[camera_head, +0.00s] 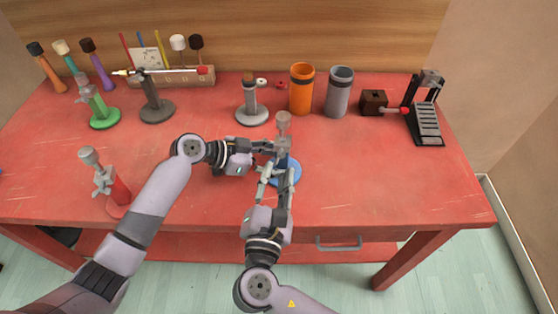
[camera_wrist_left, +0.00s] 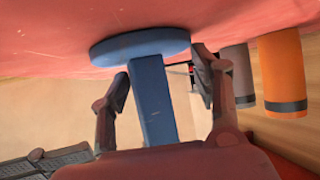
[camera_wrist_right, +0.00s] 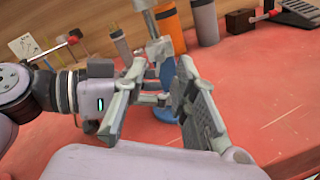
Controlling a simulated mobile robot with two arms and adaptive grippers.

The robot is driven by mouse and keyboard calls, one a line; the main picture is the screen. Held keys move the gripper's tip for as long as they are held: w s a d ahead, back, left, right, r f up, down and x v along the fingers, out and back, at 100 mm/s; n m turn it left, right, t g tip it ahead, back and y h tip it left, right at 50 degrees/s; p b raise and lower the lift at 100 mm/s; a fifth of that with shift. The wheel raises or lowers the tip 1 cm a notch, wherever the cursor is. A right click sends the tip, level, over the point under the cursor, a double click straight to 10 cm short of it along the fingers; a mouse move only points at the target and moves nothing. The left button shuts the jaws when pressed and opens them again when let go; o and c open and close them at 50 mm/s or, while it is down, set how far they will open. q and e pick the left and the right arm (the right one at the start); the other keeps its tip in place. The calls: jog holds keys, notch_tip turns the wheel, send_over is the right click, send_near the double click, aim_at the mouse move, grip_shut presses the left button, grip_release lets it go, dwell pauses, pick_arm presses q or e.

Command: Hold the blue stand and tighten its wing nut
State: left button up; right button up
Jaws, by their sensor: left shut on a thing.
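The blue stand (camera_head: 286,172) is upright on the red table, with a round blue base and a grey upper part (camera_head: 284,122). My left gripper (camera_head: 272,149) comes in from the left and is shut on the stand. In the left wrist view the blue post (camera_wrist_left: 155,100) lies between its fingers, with the base above it in the picture. My right gripper (camera_head: 278,172) is open at the near side of the stand, its fingers spread just in front of it. It shows open in the right wrist view too (camera_wrist_right: 165,80). The wing nut is hard to tell apart behind the fingers.
A green stand (camera_head: 104,115), a dark grey stand (camera_head: 157,110), a light grey stand (camera_head: 252,112) and a red stand (camera_head: 119,190) stand around. Behind are an orange cup (camera_head: 301,90), a grey cup (camera_head: 340,93) and a pedal (camera_head: 427,120).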

aim_at(279, 162)
jog(key=shift+w+d, duration=0.15)
jog(key=shift+w, duration=0.95)
jog(key=shift+w+d, duration=0.15)
jog(key=shift+w, duration=0.9)
grip_shut()
